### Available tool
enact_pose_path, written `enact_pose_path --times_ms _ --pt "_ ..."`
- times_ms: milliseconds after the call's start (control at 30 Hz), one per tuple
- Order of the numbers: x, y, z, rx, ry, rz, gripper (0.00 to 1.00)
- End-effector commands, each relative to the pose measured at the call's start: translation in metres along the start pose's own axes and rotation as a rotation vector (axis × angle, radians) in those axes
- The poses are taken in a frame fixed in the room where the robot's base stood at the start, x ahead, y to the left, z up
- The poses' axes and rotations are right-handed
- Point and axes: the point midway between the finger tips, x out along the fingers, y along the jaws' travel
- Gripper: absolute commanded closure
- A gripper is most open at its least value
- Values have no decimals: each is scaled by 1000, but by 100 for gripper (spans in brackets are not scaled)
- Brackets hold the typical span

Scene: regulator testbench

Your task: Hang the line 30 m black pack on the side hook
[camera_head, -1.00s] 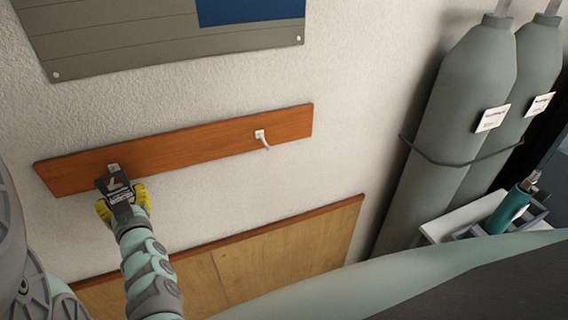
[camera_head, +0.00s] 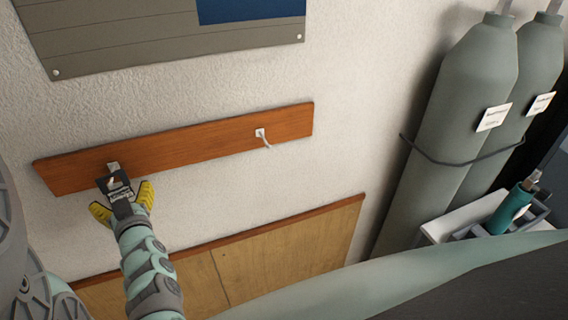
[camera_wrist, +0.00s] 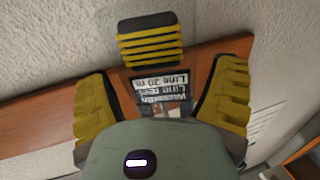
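The black pack (camera_head: 116,184) is at the left end of the reddish-brown wall board (camera_head: 190,144), just under a small light hook piece (camera_head: 113,166). In the wrist view its label (camera_wrist: 160,84) reads "Line 30 m" upside down. My gripper (camera_head: 122,201) is open, its yellow fingers spread on both sides of the pack and apart from it. The wrist view shows the spread fingers around the label (camera_wrist: 158,90). Whether the pack's loop sits fully over the hook cannot be told. A second, white hook (camera_head: 261,134) toward the board's right end is empty.
A grey panel (camera_head: 140,38) is on the wall above. Grey gas cylinders (camera_head: 445,110) and a tray with a teal bottle (camera_head: 512,208) stand at the right. The wall between board and cylinders is clear.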

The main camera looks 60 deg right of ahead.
Motion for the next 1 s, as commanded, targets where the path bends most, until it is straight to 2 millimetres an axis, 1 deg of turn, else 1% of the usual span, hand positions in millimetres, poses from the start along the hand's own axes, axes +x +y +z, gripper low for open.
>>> enact_pose_path --times_ms 33,100,133,367,533,667,1000 --pt "0 0 0 0 0 0 8" --pt "0 0 0 0 0 0 1" --pt "0 0 0 0 -1 0 0" --pt "0 0 0 0 -1 1 0" --pt "-9 1 2 -1 -3 2 0" --pt "-26 1 2 -1 -4 3 0" --pt "-82 2 2 -1 -6 6 0"
